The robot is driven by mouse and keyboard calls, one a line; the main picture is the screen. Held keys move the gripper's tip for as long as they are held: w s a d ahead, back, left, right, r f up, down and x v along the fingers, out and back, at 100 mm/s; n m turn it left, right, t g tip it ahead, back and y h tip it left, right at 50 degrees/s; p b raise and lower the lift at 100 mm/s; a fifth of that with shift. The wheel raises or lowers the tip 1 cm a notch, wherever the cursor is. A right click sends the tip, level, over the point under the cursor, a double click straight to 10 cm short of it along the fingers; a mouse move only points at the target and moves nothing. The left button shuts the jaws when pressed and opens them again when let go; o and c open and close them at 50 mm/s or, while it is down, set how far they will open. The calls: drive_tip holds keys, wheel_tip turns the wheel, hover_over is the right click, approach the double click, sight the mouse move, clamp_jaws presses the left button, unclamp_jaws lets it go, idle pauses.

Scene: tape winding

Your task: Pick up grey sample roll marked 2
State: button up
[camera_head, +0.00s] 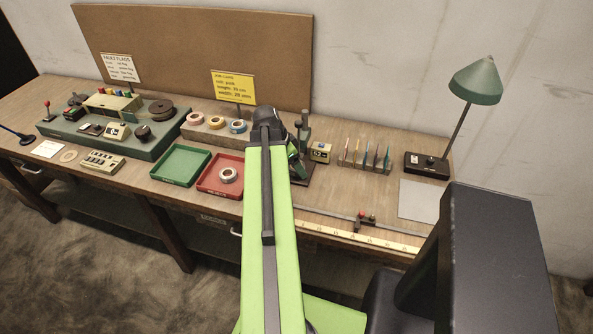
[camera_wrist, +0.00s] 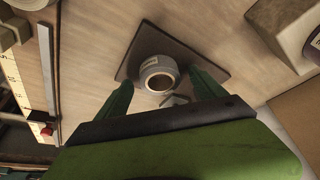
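A grey roll (camera_wrist: 158,71) with a pale label on its side sits on a dark square plate (camera_wrist: 190,47) in the wrist view; its marking is too small to read. My gripper (camera_wrist: 161,77) is open, with its green fingertips to the left and right of this roll. I cannot tell whether either finger touches it. In the head view my arm hides the roll, and only the dark plate's edge (camera_head: 303,177) shows. Another pale grey roll (camera_head: 228,174) lies in the red tray (camera_head: 209,184).
A green tray (camera_head: 180,165) stands left of the red one. Several rolls sit on a grey block (camera_head: 211,133) behind. A small boxed meter (camera_head: 320,151), a card rack (camera_head: 366,158) and a green lamp (camera_head: 477,82) stand right. A ruler (camera_head: 360,234) runs along the front edge.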

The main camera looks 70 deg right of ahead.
drive_tip(key=c, duration=1.5)
drive_tip(key=shift+r, duration=0.1)
drive_tip(key=shift+c, duration=0.2)
drive_tip(key=shift+r+p, duration=0.3)
drive_tip(key=shift+p, duration=0.1)
drive_tip(key=w+a, duration=0.2)
drive_tip(key=a, duration=0.1)
drive_tip(key=w+a, duration=0.3)
drive_tip(key=shift+w+a+r, duration=0.1)
drive_tip(key=shift+w+r, duration=0.1)
wheel_tip(320, 180, up, 14)
drive_tip(key=p, duration=1.4)
